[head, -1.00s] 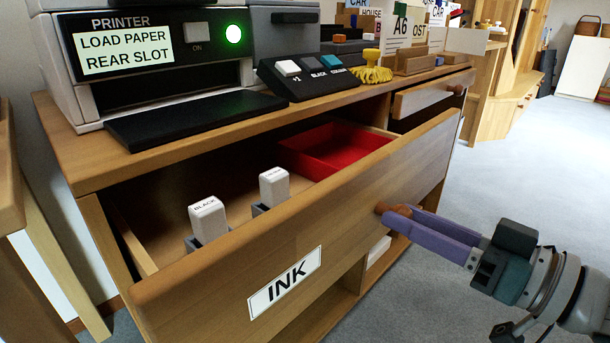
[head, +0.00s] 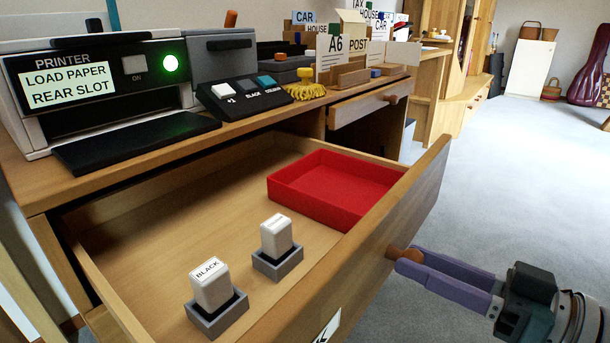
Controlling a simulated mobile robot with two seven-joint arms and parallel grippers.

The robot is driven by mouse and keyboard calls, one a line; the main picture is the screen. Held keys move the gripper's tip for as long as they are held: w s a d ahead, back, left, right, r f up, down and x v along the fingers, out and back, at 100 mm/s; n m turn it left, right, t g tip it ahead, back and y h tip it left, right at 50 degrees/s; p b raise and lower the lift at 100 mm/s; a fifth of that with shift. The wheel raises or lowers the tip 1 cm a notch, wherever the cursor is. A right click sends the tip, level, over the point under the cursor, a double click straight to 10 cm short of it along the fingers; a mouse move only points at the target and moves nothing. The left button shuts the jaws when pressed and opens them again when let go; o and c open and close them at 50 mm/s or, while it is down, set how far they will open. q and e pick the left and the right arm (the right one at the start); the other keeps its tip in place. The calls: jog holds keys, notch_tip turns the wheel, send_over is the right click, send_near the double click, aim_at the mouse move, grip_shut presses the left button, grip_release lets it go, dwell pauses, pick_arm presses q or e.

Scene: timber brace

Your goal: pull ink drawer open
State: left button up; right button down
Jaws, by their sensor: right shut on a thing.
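The ink drawer (head: 415,205) is pulled far out of the wooden desk. Its front carries a white label, mostly cut off at the bottom edge. Inside are a white cartridge marked BLACK (head: 211,285) and a second white cartridge (head: 276,235), each upright in a grey holder, and a red tray (head: 335,187) at the drawer's right end. My right gripper (head: 402,258) is shut on the drawer's round brown knob (head: 393,251), at the outer side of the front. My left gripper is not in view.
The printer (head: 90,85) stands on the desk with a lit green button. A button panel (head: 245,97), a yellow stamp-like object (head: 306,86) and card holders stand to its right. A second drawer (head: 368,103) is slightly open. Grey floor at right is clear.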

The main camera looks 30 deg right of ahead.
jog(key=shift+c, duration=2.3)
grip_release()
jog(key=p+v, duration=0.1)
jog(key=v, duration=0.9)
